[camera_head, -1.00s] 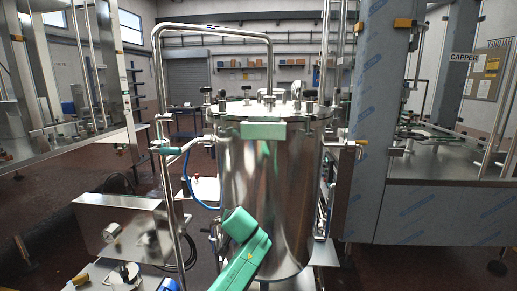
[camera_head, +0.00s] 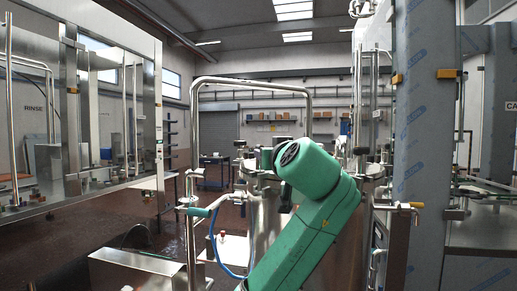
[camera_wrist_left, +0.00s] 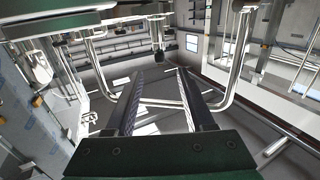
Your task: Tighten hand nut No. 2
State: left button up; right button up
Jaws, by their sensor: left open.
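The steel tank (camera_head: 268,235) stands in the middle of the head view, partly hidden by my green arm. Several dark hand nuts, such as one at the lid's left edge (camera_head: 240,144), show around its lid. I cannot tell which is No. 2. My left arm rises in front of the tank, and its gripper is out of that view. In the left wrist view my left gripper (camera_wrist_left: 161,76) is open, with nothing visible between its fingers. A small dark knob-like piece (camera_wrist_left: 158,57) shows beyond the fingertips, apart from them. My right gripper is not in view.
A film-wrapped column (camera_head: 420,150) stands close on the right. A steel box (camera_head: 145,272) is low at left. Curved pipes (camera_wrist_left: 232,75) flank the fingers in the wrist view.

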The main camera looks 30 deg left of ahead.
pick_arm(q)
jog(key=p+x, duration=0.7)
jog(key=x, duration=0.5)
jog(key=shift+a+r+p, duration=0.1)
jog(key=shift+r+p, duration=0.05)
jog(key=shift+p, duration=0.15)
jog(key=shift+w, duration=0.1)
jog(key=shift+s+d, duration=0.2)
jog(key=shift+d, duration=0.15)
jog(key=shift+a, duration=0.1)
grip_shut()
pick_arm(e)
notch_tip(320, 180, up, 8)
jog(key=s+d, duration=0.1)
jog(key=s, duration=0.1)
